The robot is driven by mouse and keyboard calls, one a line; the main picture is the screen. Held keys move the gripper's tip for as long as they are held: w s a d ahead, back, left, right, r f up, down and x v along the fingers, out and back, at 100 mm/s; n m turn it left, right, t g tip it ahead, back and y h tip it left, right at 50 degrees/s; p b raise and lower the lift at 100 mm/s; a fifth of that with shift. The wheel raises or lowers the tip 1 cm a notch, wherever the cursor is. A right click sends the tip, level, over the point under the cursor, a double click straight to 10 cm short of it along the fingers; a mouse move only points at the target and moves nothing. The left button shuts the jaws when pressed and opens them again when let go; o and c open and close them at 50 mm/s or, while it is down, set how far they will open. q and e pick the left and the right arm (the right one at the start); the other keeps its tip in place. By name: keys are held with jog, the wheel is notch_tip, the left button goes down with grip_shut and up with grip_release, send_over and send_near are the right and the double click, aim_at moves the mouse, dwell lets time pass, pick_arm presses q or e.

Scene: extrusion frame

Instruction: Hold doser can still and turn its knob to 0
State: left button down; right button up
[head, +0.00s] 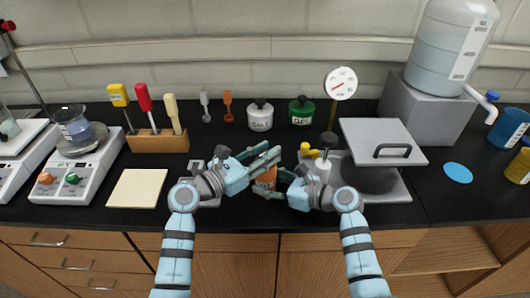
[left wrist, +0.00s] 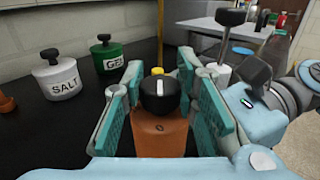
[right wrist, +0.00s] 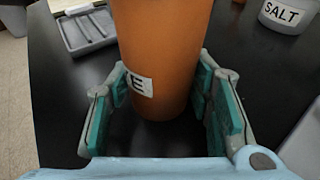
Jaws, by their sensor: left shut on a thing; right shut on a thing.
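The doser can (head: 266,180) is orange and upright on the black bench, partly hidden by my grippers in the head view. In the left wrist view its orange body (left wrist: 158,137) carries a dark 0 mark below the black knob (left wrist: 159,96), which has a white line on top. My left gripper (head: 271,157) is shut on the knob from above, with teal pads on both sides. My right gripper (head: 280,181) is shut on the can's lower body. In the right wrist view the can (right wrist: 160,50) stands between the pads, showing part of a white label.
A white SALT jar (head: 260,117) and a green jar (head: 301,111) stand behind. A grey tray (right wrist: 88,31) lies near the can. A cream pad (head: 137,188) lies left.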

pick_arm(q)
jog(key=shift+f, duration=0.1)
jog(key=c, duration=1.2)
grip_release()
jog(key=v, duration=1.2)
jog(key=shift+a, duration=0.1)
pick_arm(e)
jog(key=o, duration=0.9)
jog(key=shift+o, duration=0.2)
